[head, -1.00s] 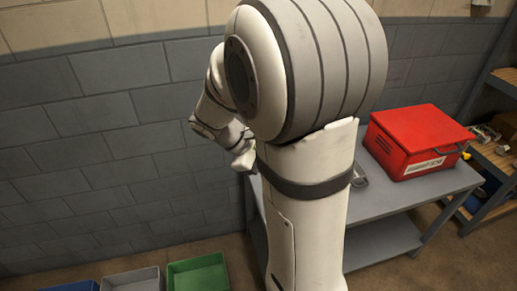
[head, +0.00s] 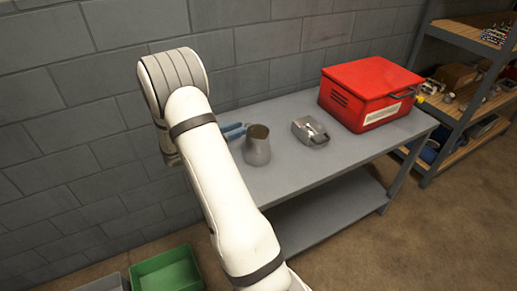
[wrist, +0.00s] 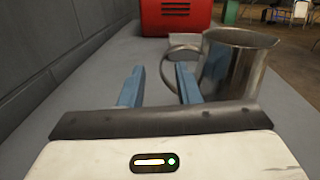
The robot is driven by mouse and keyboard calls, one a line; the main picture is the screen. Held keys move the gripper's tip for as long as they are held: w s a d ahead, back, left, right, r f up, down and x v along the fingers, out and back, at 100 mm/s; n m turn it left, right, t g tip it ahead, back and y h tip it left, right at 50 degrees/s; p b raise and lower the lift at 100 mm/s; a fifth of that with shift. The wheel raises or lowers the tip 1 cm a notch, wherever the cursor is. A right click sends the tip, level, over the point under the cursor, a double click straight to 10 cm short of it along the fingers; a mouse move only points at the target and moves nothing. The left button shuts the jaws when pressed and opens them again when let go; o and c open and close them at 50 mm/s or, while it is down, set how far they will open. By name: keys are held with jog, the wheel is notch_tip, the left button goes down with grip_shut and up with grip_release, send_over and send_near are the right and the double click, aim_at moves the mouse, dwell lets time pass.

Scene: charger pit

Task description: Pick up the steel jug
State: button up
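The steel jug (head: 257,150) stands upright on the grey workbench (head: 310,168), near its left end. In the wrist view the jug (wrist: 236,68) is just ahead and to the right, with its looped handle (wrist: 167,60) pointing left. My gripper (wrist: 160,68) is open, its two blue fingers apart and pointing along the bench. The handle's outer edge shows between the fingertips, and the right finger overlaps the handle loop. I cannot tell whether it touches. In the head view my gripper (head: 243,130) is beside the jug, at its far left; my arm hides the wrist.
A small metal object (head: 310,132) lies right of the jug, then a red box (head: 368,92). A brick wall (head: 60,125) runs behind. A shelf unit (head: 462,90) stands at right. A green bin (head: 168,272) is on the floor at lower left.

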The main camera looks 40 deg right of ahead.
aim_at(250, 125)
jog(key=d, duration=0.2)
jog(key=s+d+b, duration=0.1)
jog(key=d, duration=0.1)
jog(key=shift+d+f, duration=0.15)
jog(key=shift+d, duration=0.25)
jog(key=shift+c, duration=0.5)
grip_shut()
